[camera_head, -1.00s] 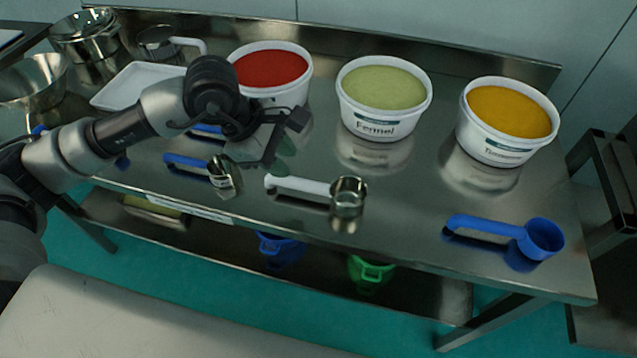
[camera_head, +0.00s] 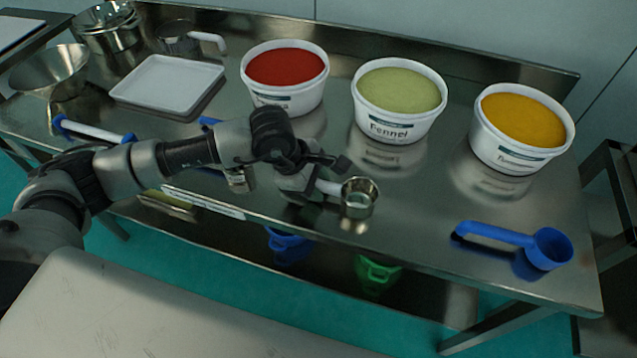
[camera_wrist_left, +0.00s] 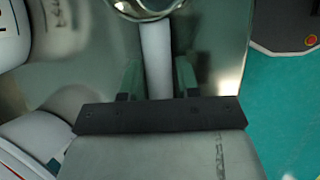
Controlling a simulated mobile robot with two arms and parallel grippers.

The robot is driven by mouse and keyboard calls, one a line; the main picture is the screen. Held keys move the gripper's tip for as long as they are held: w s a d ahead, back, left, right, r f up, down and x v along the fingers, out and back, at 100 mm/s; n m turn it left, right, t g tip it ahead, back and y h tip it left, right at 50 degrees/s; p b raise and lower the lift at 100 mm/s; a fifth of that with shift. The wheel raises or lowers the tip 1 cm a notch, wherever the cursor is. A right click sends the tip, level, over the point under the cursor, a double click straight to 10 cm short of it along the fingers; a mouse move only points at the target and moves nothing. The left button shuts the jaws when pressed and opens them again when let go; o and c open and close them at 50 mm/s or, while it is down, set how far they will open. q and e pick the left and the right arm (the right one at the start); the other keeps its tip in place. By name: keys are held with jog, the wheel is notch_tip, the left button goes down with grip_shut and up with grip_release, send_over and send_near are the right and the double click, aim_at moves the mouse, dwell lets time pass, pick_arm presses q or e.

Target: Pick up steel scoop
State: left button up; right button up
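The steel scoop has a round steel cup (camera_head: 358,198) and a white handle, and lies on the steel table. My left gripper (camera_head: 318,180) is low over its handle and hides most of it in the head view. In the left wrist view the handle (camera_wrist_left: 156,55) runs between the two fingers (camera_wrist_left: 158,78), with a small gap visible on each side, so the gripper looks open. The edge of the cup (camera_wrist_left: 150,8) shows at the top there. Whether the fingers touch the table is unclear. My right gripper is not in view.
Tubs of red (camera_head: 284,94), green (camera_head: 398,128) and yellow powder (camera_head: 521,154) stand behind. A blue scoop (camera_head: 548,248) lies at right. A small metal cup (camera_head: 240,180) is partly hidden by my arm. A white tray (camera_head: 168,104) and steel bowls (camera_head: 50,72) stand at left.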

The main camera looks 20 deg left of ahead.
pick_arm(q)
jog(key=shift+c, duration=0.3)
jog(key=c, duration=0.5)
jog(key=shift+r, duration=0.1)
